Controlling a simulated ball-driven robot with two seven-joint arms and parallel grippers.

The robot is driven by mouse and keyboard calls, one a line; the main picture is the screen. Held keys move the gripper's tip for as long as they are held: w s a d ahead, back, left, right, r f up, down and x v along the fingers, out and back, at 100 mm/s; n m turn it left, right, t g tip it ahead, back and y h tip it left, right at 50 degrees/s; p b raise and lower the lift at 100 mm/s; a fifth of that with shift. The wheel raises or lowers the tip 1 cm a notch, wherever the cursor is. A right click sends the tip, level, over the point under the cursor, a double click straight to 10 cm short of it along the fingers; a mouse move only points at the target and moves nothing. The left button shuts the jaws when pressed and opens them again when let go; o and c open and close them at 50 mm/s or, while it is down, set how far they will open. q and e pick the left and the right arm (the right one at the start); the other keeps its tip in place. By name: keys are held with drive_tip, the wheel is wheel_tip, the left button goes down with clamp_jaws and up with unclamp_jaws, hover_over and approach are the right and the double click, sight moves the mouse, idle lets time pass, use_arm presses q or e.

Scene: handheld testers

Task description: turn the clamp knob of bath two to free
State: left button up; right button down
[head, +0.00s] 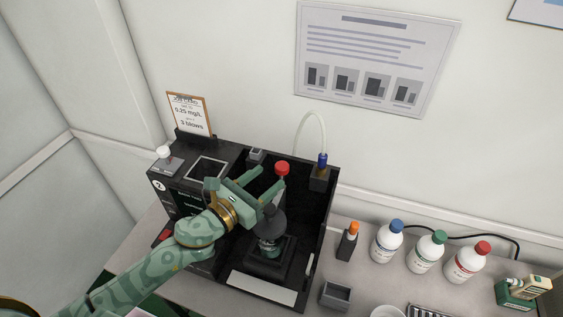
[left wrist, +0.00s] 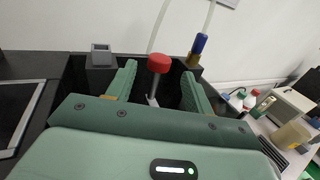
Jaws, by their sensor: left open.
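A red knob (head: 281,167) stands on a thin stem at the back of the black bath unit (head: 325,215); I cannot read its setting. In the left wrist view the red knob (left wrist: 158,63) shows between and beyond my two green fingers, apart from them. My left gripper (head: 272,179) is open and empty, reaching over the bath from the left. A dark round-topped vessel (head: 270,245) stands in the bath below the gripper, partly hidden by it. A "2" label (head: 159,186) is on the unit's left front. My right gripper is not in view.
A blue-topped fitting (head: 322,160) with a clear tube stands right of the red knob. A white knob (head: 163,152) and a card (head: 190,114) are at the left. Bottles with blue (head: 386,242), green (head: 427,252) and red (head: 468,262) caps stand on the right counter.

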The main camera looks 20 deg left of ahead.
sight(277, 170)
use_arm(q)
drive_tip(key=x, duration=0.6)
drive_tip(key=shift+w+d, duration=0.15)
drive_tip(key=shift+w, duration=0.05)
